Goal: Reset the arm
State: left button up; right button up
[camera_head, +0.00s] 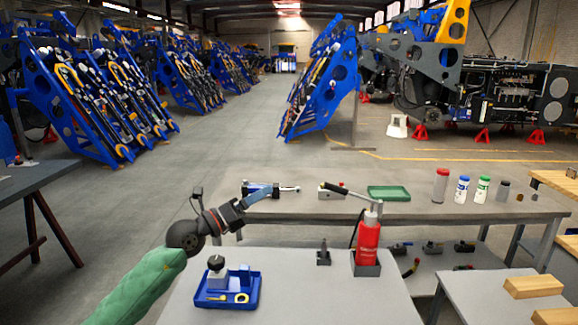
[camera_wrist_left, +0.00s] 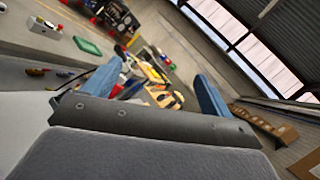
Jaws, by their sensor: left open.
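My left arm, in a green sleeve, comes in from the lower left in the head view. My left gripper (camera_head: 250,212) is held up at the left end of the tables, with its blue fingers spread and nothing between them. In the left wrist view the two blue fingers (camera_wrist_left: 160,88) stand wide apart, with only distant background between them. The gripper appears clear of the objects on the near table (camera_head: 330,300). My right arm and gripper do not show in either view.
A blue tray (camera_head: 212,303) with small items and a red bottle (camera_head: 368,245) in a holder stand on the near table. Behind, a long table (camera_head: 430,212) bears tools, a green tray (camera_head: 389,193) and several bottles. Wooden blocks (camera_head: 533,287) lie at right. Open floor lies beyond.

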pick_arm(q)
jog(key=s+a+r+n+t+y, duration=0.2)
jog(key=a+r+n+t+y, duration=1.1)
jog(key=n, duration=0.7)
jog(key=a+f+n+g+y, duration=0.3)
jog(key=f+n+g+y, duration=0.1)
jog(key=f+n+y, duration=0.3)
jog(key=a+f+n+g+y, duration=0.3)
jog(key=f+n+y, duration=0.1)
jog(key=f+n, duration=0.45)
jog(key=s+d+f+g+h, duration=0.3)
jog(key=s+f+g, duration=0.3)
jog(key=f, duration=0.7)
jog(key=s+d+f+g+h, duration=0.2)
jog(key=s+d+f+g, duration=0.15)
jog(key=s+f, duration=0.7)
jog(key=s+d+f+n+g+h, duration=0.1)
jog(key=s+d+f+g, duration=0.1)
jog(key=s+f, duration=1)
jog(key=s+d+f+n+g+h, duration=0.1)
jog(key=s+f+g, duration=0.4)
jog(key=s+f, duration=0.7)
jog(key=s+d+h, duration=0.1)
jog(key=s, duration=0.3)
jog(key=shift+s+d+f, duration=0.2)
jog(key=shift+s+d, duration=0.15)
jog(key=shift+d, duration=0.05)
